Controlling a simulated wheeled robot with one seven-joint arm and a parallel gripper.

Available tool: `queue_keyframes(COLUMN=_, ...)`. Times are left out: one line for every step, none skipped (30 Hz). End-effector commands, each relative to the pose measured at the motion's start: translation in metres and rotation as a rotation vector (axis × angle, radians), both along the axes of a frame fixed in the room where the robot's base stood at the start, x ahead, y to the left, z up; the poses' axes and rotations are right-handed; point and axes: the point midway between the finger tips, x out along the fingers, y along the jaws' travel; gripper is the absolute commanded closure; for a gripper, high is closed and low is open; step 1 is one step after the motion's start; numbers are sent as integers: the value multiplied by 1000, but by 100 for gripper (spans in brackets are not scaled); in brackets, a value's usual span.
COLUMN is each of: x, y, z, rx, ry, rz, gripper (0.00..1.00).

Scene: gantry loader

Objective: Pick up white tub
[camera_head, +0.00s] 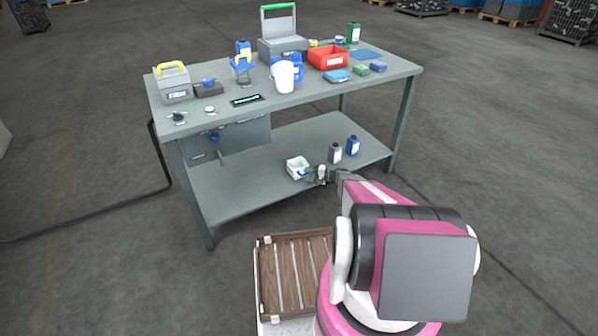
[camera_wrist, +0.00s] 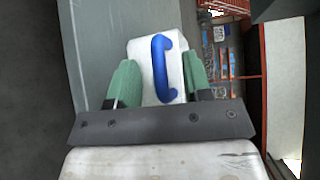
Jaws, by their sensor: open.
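The white tub (camera_head: 296,164) sits on the lower shelf of the workbench, near the shelf's front edge. My gripper (camera_head: 312,174) is right beside it, in front and to the right. In the wrist view the white tub (camera_wrist: 142,52) with its blue handle lies ahead, between the two green fingers of my gripper (camera_wrist: 159,70). The fingers are open, one on each side of the handle. I cannot tell whether either finger touches the tub. The tub's near lower part is hidden by the gripper.
The workbench top (camera_head: 215,118) overhangs the shelf (camera_head: 235,192). A black bottle (camera_head: 335,154) and a blue bottle (camera_head: 352,146) stand right of the tub. The left part of the shelf is clear. A red bin (camera_head: 328,60) and a white jug (camera_head: 283,78) stand on top.

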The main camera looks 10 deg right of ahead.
Motion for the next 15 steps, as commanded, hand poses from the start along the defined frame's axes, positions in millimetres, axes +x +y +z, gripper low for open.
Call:
queue_keyframes(x=3, y=7, z=-2, rx=0, ry=0, rz=1, gripper=55)
queue_keyframes(x=5, y=10, z=-2, rx=-1, ry=0, rz=1, gripper=55)
queue_keyframes(x=6, y=13, z=-3, rx=0, ry=0, rz=0, gripper=55)
queue_keyframes(x=7, y=15, z=-3, rx=0, ry=0, rz=-1, gripper=55)
queue_keyframes(x=7, y=16, z=-3, rx=0, ry=0, rz=-1, gripper=55)
queue_keyframes(x=7, y=17, z=-3, rx=0, ry=0, rz=-1, gripper=55)
queue_keyframes(x=7, y=17, z=-3, rx=0, ry=0, rz=-2, gripper=55)
queue_keyframes(x=7, y=16, z=-3, rx=0, ry=0, rz=-2, gripper=55)
queue_keyframes(x=7, y=16, z=-3, rx=0, ry=0, rz=-2, gripper=55)
queue_keyframes(x=7, y=16, z=-3, rx=0, ry=0, rz=-2, gripper=55)
queue_keyframes(x=7, y=16, z=-3, rx=0, ry=0, rz=-2, gripper=55)
queue_keyframes(x=7, y=16, z=-3, rx=0, ry=0, rz=-1, gripper=68)
queue_keyframes(x=7, y=16, z=-3, rx=0, ry=0, rz=-1, gripper=78)
queue_keyframes(x=7, y=16, z=-3, rx=0, ry=0, rz=-1, gripper=87)
queue_keyframes(x=7, y=16, z=-3, rx=0, ry=0, rz=-1, gripper=100)
